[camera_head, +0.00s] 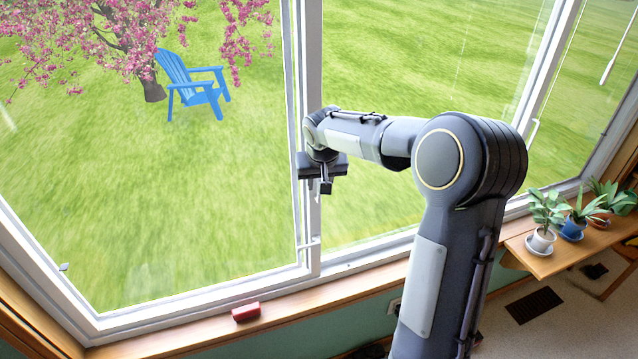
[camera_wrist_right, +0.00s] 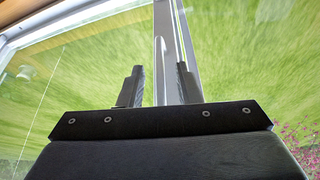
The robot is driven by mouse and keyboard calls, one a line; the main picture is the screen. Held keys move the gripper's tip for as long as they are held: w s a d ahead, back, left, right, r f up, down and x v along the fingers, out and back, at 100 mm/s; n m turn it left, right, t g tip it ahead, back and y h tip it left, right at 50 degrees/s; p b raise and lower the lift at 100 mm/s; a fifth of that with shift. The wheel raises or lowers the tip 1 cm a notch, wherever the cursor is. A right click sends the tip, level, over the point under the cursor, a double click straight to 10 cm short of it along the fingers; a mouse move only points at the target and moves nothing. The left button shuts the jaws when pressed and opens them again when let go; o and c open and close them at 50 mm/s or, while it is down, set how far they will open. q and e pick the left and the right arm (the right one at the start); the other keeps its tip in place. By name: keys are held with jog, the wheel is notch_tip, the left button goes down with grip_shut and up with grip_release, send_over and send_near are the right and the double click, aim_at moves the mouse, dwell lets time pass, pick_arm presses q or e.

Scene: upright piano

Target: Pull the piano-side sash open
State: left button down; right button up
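A tall window sash (camera_head: 296,100) with a white frame stands at the left, its right edge against a white post (camera_head: 313,215). It looks shut. A slim white upright handle (camera_head: 302,235) runs along that edge; its upper part is hidden by my gripper. My right gripper (camera_head: 325,186) is at this handle, reached in from the right. In the right wrist view its two dark fingers (camera_wrist_right: 158,88) are apart, with the white handle (camera_wrist_right: 160,62) between them. I cannot tell whether either finger touches it. No piano shows. My left gripper is out of view.
A red block (camera_head: 246,311) lies on the wooden sill (camera_head: 330,303). A right-hand sash has its own white handle (camera_head: 533,130). Potted plants (camera_head: 572,227) stand on a wooden shelf (camera_head: 545,262) at the right. A blue chair (camera_head: 195,88) is outside on the grass.

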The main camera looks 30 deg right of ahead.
jog(key=shift+x, duration=1.05)
jog(key=shift+c, duration=0.3)
grip_shut()
